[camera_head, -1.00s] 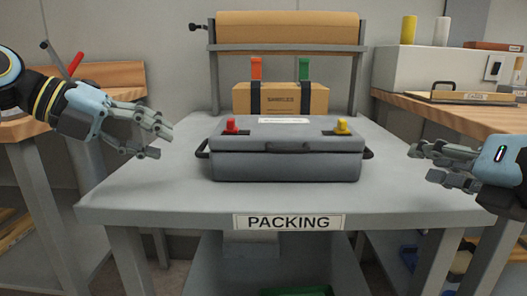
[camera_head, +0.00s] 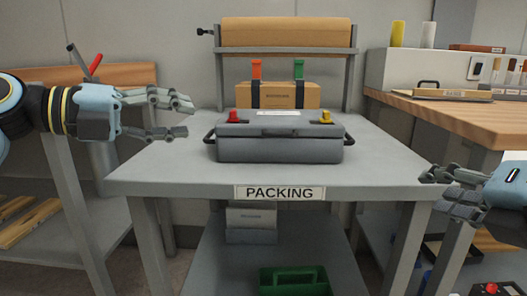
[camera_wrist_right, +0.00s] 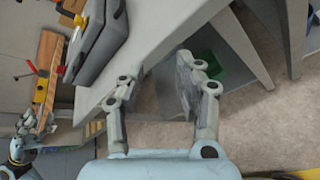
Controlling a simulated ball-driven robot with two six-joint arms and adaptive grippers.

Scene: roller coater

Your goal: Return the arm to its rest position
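My left gripper (camera_head: 188,116) is open and empty at the left, level with the grey case (camera_head: 280,150) and apart from it. My right gripper (camera_head: 436,186) is at the right, beside the front right corner of the packing table (camera_head: 165,172). In the right wrist view it (camera_wrist_right: 155,72) has its fingers spread, with nothing between them but the table edge and floor behind. The closed case stands on the table, with one red latch (camera_head: 233,117) and one yellow latch (camera_head: 326,117). Neither gripper touches it.
A cardboard box (camera_head: 290,95) with red and green clips stands behind the case, under a paper roll (camera_head: 285,32). A wooden bench (camera_head: 470,115) stands at the right. A green tote (camera_head: 295,280) sits on the lower shelf. Much of the tabletop is bare.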

